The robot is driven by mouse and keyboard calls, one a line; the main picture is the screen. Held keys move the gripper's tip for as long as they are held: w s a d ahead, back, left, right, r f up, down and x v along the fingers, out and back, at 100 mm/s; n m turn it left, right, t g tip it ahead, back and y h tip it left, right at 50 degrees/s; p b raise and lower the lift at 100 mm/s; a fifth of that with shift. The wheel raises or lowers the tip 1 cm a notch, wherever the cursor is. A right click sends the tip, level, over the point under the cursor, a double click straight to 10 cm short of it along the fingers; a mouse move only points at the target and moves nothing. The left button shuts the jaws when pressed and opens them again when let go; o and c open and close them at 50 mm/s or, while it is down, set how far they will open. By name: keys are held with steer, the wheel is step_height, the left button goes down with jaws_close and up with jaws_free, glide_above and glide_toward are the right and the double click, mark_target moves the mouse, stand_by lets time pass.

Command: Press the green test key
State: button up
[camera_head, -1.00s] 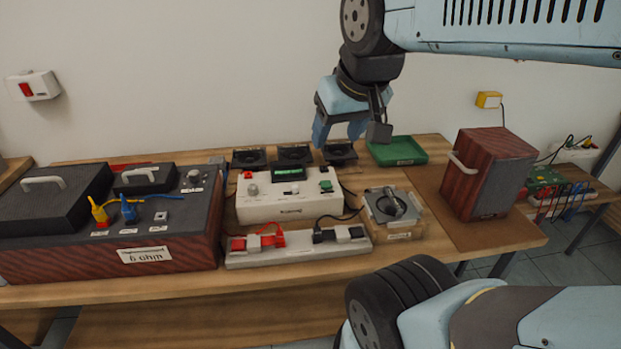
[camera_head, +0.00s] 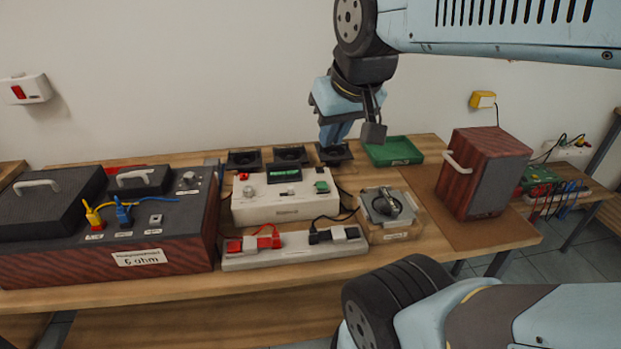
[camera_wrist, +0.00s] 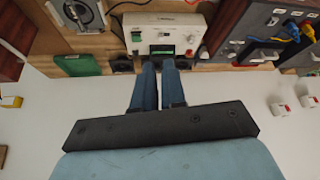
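The white tester box (camera_head: 275,211) stands mid-bench, with a small screen, a knob and a red part on its left. The green key (camera_head: 322,187) is at the right of its top. In the wrist view the box (camera_wrist: 165,20) appears upside down, with the green key (camera_wrist: 136,36) at its left. My gripper (camera_head: 335,143) hangs above and behind the box, pointing down, apart from the key. Its blue fingers (camera_wrist: 160,64) lie close together with only a thin gap, holding nothing.
A power strip (camera_head: 295,250) with red and black plugs lies before the box. Black sockets (camera_head: 290,155) and a green tray (camera_head: 394,151) are behind. A dark unit (camera_head: 110,240) stands left; a clear-based device (camera_head: 391,230) and wooden box (camera_head: 485,172) stand right.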

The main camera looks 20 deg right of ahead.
jaws_close()
stand_by(1.1)
steer(key=m+y, duration=0.8)
steer(key=m, duration=0.8)
glide_above(325, 185)
step_height(325, 185, down, 18)
steer(key=shift+f+g, duration=0.15)
steer(key=shift+g, duration=0.25)
steer(key=shift+f, duration=0.1)
steer(key=shift+f, duration=4.35)
